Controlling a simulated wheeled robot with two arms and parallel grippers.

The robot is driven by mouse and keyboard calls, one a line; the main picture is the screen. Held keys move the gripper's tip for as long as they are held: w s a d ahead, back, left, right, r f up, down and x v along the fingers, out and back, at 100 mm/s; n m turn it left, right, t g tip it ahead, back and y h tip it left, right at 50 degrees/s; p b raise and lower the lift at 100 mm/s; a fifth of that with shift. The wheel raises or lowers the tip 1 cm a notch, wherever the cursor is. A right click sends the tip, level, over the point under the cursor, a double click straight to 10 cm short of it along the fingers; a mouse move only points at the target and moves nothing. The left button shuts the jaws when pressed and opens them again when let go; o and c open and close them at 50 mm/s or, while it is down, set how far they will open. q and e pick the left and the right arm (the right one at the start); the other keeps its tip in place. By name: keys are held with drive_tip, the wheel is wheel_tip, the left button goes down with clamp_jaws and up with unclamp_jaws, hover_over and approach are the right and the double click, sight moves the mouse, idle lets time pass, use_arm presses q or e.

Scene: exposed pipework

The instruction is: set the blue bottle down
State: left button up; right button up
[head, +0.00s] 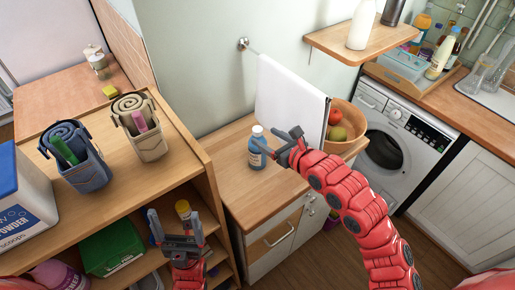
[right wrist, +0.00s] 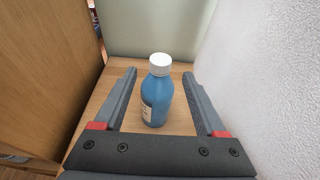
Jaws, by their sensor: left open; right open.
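The blue bottle (head: 258,150) with a white cap stands upright on the small wooden cabinet top (head: 237,177). In the right wrist view the bottle (right wrist: 158,95) stands on the wood between the two open fingers, with a gap on each side. My right gripper (head: 277,146) is open and right beside the bottle in the head view. My left gripper (head: 175,220) is open and empty, in front of the wooden shelf unit at the lower left.
A white towel (head: 290,103) hangs close behind my right gripper. A wooden bowl of fruit (head: 344,122) stands to the right. The wooden shelf unit (head: 180,165) rises to the left, with two caddies (head: 139,128) on top. The cabinet top's front is clear.

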sight(261, 135)
drive_tip(key=shift+w+a+f, duration=0.1)
drive_tip(key=shift+w, duration=0.1)
drive_tip(key=shift+w+a, duration=0.15)
drive_tip(key=p+x, duration=0.1)
drive_tip(key=x, duration=0.1)
drive_tip(key=p+x, duration=0.2)
drive_tip(key=shift+f, duration=0.2)
drive_tip(key=shift+w+a+f, duration=0.2)
clamp_jaws()
idle(1.0)
